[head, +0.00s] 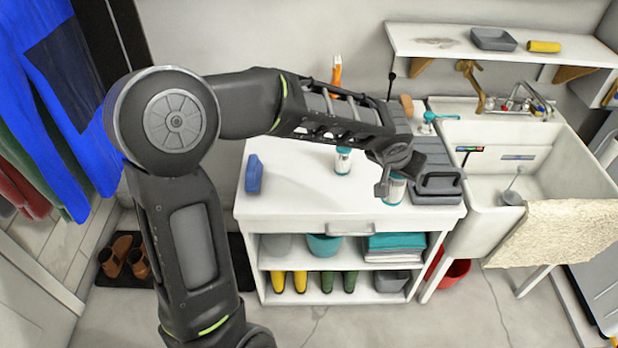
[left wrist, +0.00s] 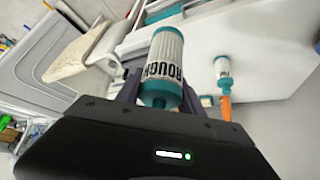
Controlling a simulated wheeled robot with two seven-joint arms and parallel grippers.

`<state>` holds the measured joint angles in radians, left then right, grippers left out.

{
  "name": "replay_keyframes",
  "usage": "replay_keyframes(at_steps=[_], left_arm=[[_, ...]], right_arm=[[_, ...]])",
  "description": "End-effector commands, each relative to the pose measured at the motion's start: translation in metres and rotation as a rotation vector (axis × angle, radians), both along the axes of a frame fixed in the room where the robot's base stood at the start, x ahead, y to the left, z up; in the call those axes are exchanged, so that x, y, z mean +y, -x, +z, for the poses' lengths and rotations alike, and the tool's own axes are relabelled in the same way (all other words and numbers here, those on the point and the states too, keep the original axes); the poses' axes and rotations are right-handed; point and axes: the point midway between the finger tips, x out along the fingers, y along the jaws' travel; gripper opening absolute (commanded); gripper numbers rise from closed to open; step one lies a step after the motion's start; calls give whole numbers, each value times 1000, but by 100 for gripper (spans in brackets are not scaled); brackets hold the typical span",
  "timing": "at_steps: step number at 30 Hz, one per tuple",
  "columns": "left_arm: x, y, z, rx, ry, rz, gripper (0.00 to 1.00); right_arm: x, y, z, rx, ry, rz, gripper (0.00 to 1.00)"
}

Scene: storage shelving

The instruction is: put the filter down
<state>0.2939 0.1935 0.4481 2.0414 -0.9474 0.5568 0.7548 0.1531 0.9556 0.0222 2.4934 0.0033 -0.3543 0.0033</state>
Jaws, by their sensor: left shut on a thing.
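My left gripper (head: 391,181) is shut on a white filter with teal ends (head: 396,192), above the front right of the white cabinet top (head: 300,190). In the left wrist view the held filter (left wrist: 163,68) sits between the fingers and its label reads "ROUGH". I cannot tell whether its base touches the cabinet top. My right gripper is not in view.
A blue block (head: 254,174) lies at the cabinet's left end. A white sink (head: 545,165) is to the right. The cabinet top's left and middle front are clear.

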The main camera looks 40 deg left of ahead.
Motion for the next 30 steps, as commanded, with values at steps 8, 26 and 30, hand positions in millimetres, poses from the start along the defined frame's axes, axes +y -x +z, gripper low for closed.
replay_keyframes(at_steps=[8,26,30], left_arm=[[1,-1,0,-1,0,2,0],[218,-67,-59,-1,2,370,0],[265,-67,-63,-1,2,434,0]], right_arm=[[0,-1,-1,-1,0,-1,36],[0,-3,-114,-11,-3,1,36],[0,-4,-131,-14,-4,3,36]])
